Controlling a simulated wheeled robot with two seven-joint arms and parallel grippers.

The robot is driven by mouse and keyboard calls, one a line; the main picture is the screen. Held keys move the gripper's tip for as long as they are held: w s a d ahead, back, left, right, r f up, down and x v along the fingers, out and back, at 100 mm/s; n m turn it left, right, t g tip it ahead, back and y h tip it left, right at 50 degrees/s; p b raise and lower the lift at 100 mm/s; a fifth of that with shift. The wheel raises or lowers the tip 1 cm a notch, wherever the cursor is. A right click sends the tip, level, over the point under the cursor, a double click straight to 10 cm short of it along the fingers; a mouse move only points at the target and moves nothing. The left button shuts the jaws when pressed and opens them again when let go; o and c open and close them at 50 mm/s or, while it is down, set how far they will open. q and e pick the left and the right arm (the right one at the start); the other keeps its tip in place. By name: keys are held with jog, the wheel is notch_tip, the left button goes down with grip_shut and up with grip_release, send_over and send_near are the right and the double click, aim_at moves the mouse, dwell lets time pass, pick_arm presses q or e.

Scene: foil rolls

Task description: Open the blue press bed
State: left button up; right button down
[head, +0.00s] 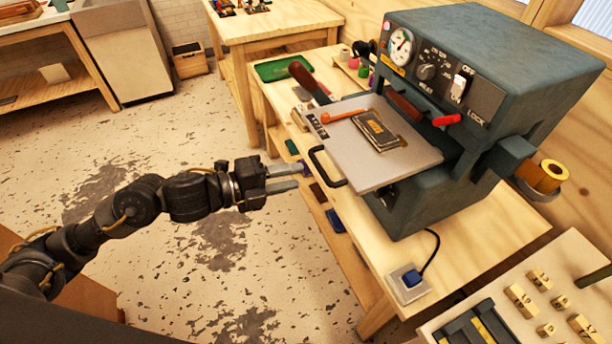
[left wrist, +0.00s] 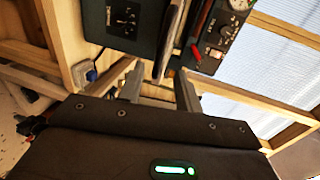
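The blue-grey press (head: 450,75) stands on a wooden bench. Its flat grey bed (head: 370,165) sticks out of the front toward the left, with a black bar handle (head: 318,168) on its outer edge. A dark block with gold lettering (head: 376,130) lies on the bed. My left gripper (head: 299,177) is open and empty, its fingertips just left of the handle and seemingly apart from it. In the left wrist view the two fingers (left wrist: 158,88) are spread, with the bed edge-on beyond them. My right gripper is not in view.
A red-tipped lever (head: 446,120) is on the press front. A green tray (head: 284,68) and tools lie on the bench behind the bed. Open floor lies left of the bench.

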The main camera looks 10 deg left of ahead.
pick_arm(q)
jog(key=shift+b+v, duration=0.6)
jog(key=shift+v, duration=2)
jog(key=shift+r, duration=0.1)
